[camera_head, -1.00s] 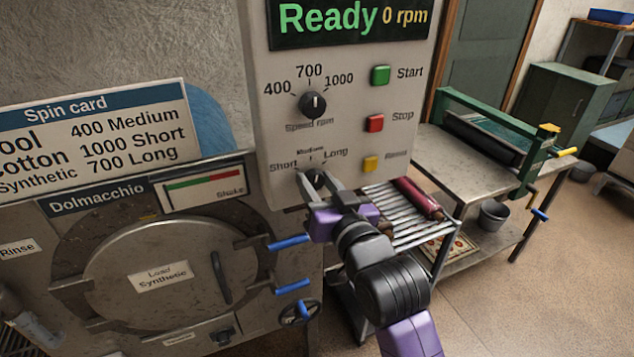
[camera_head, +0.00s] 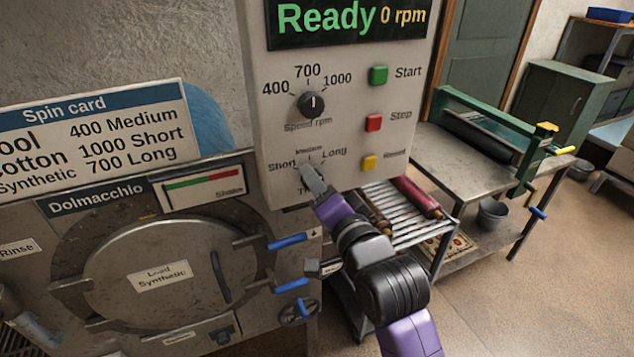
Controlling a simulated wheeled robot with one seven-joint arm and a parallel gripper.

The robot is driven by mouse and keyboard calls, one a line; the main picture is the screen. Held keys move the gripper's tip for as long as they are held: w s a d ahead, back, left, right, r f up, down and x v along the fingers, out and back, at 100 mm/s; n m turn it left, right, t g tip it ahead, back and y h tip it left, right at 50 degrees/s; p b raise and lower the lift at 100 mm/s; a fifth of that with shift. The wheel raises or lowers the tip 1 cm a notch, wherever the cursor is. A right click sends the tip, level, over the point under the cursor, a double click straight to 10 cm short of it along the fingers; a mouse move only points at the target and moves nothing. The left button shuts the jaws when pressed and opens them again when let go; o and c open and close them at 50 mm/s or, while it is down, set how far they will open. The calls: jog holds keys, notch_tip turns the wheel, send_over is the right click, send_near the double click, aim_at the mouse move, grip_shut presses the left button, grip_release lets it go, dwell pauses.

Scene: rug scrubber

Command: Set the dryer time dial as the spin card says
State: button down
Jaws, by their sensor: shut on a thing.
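The time dial sits low on the grey control panel (camera_head: 285,130), under the marks Short, Medium and Long. My gripper (camera_head: 311,178) is at this dial and shut on it, its fingers seen nearly edge-on. The fingers hide the dial, so I cannot tell where its pointer stands. The spin card (camera_head: 95,130) at the left reads 400 Medium, 1000 Short for Cotton and 700 Long for Synthetic. The load label (camera_head: 159,275) on the round door reads Synthetic. The speed dial (camera_head: 311,104) points up at 700.
The display (camera_head: 350,20) reads Ready, 0 rpm. Start (camera_head: 378,75), Stop (camera_head: 374,123) and a yellow button (camera_head: 369,163) are right of the dials. A roller rack (camera_head: 415,215) and a metal table (camera_head: 470,165) stand at the right.

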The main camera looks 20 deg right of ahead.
jog(key=shift+m, duration=0.4)
jog(key=c, duration=0.9)
grip_release()
jog(key=shift+s, duration=0.1)
jog(key=s+b, duration=0.2)
jog(key=s, duration=0.5)
jog(key=shift+s, duration=0.3)
